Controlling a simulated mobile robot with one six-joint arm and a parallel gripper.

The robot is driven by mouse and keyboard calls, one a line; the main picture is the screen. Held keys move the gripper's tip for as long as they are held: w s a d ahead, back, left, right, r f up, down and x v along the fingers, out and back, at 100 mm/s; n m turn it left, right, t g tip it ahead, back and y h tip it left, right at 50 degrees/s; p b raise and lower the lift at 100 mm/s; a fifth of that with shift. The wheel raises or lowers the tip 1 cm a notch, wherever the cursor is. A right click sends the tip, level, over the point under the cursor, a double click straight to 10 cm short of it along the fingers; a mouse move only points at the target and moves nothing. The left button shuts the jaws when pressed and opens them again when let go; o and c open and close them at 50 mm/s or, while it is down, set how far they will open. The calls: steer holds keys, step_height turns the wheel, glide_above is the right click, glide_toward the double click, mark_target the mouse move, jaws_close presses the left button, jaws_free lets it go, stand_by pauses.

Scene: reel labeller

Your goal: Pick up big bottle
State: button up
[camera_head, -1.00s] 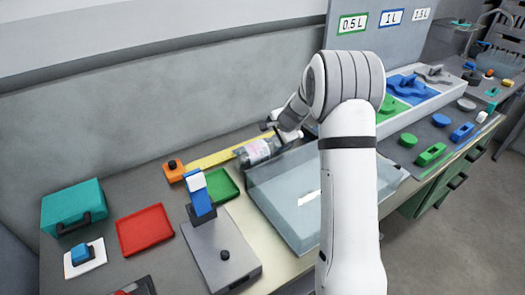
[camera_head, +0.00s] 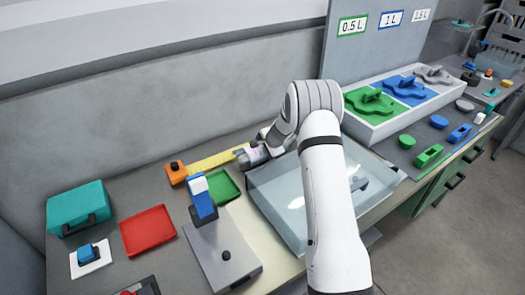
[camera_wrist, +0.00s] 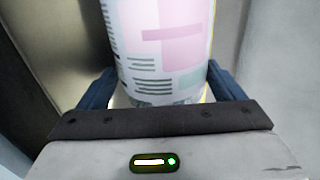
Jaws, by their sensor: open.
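The big bottle (camera_wrist: 165,45) has a pale label with pink areas and dark text, and it fills the upper middle of the wrist view. In the head view the bottle (camera_head: 251,155) lies on its side at the back of the bench, partly hidden by my arm. My gripper (camera_wrist: 165,90) is open, with one dark blue finger on each side of the bottle. I cannot tell whether either finger touches it. In the head view my gripper is mostly hidden behind my wrist.
A yellow strip (camera_head: 215,159) and an orange block (camera_head: 175,171) lie left of the bottle. A green tray (camera_head: 224,187) and a translucent grey-blue bin (camera_head: 268,205) stand in front. The wall (camera_head: 130,130) is close behind. A white parts tray (camera_head: 384,128) is at right.

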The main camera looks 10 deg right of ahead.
steer(key=shift+o, duration=0.3)
steer(key=shift+s+f, duration=0.1)
steer(key=shift+f, duration=0.15)
steer(key=shift+s+f, duration=0.15)
steer(key=shift+s, duration=0.05)
steer(key=c, duration=1.6)
steer(key=shift+w, duration=0.15)
steer(key=shift+c, duration=0.7)
steer(key=shift+r, duration=0.3)
